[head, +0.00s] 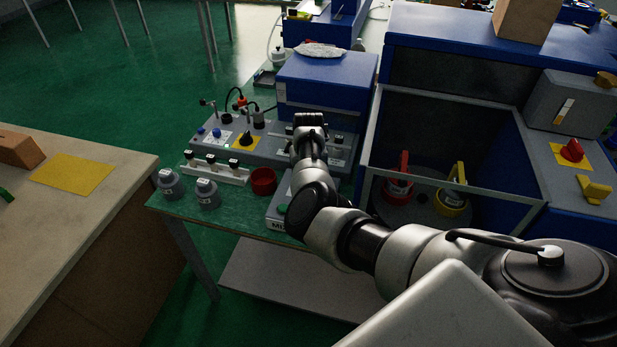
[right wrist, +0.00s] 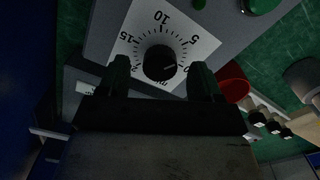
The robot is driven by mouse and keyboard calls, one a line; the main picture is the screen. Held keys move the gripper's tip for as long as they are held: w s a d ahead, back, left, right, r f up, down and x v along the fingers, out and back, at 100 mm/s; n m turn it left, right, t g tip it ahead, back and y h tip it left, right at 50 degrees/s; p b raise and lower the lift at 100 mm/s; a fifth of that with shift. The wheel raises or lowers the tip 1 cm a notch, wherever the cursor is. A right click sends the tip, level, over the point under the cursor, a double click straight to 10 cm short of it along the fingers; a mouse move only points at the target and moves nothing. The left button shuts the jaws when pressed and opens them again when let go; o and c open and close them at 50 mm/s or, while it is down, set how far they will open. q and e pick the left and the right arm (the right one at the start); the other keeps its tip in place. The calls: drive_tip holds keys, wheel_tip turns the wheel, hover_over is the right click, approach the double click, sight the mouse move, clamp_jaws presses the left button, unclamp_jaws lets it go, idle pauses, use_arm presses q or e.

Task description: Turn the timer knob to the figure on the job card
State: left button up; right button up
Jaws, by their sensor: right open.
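The timer knob (right wrist: 160,63) is round and black, with a pale pointer mark. It sits on a white dial plate (right wrist: 146,22) printed with 5, 10 and 15; the lower numbers are partly hidden. The mark points right, on the low side of the 5. My right gripper (right wrist: 161,80) is open, its two dark fingers on either side of the knob; I cannot tell whether they touch it. In the head view my right gripper (head: 309,122) is over the bench and my arm hides the knob. I cannot pick out a readable job card. My left gripper is out of view.
A green button (right wrist: 262,4) is beside the dial. A red cup (head: 263,181), a white rack (head: 215,171) and two grey pots (head: 207,193) stand to the left. A blue box (head: 325,82) stands behind, and an open-fronted blue enclosure (head: 455,92) is to the right.

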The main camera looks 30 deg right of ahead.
wheel_tip(320, 180, up, 10)
drive_tip(key=shift+f, duration=0.2)
idle(0.5)
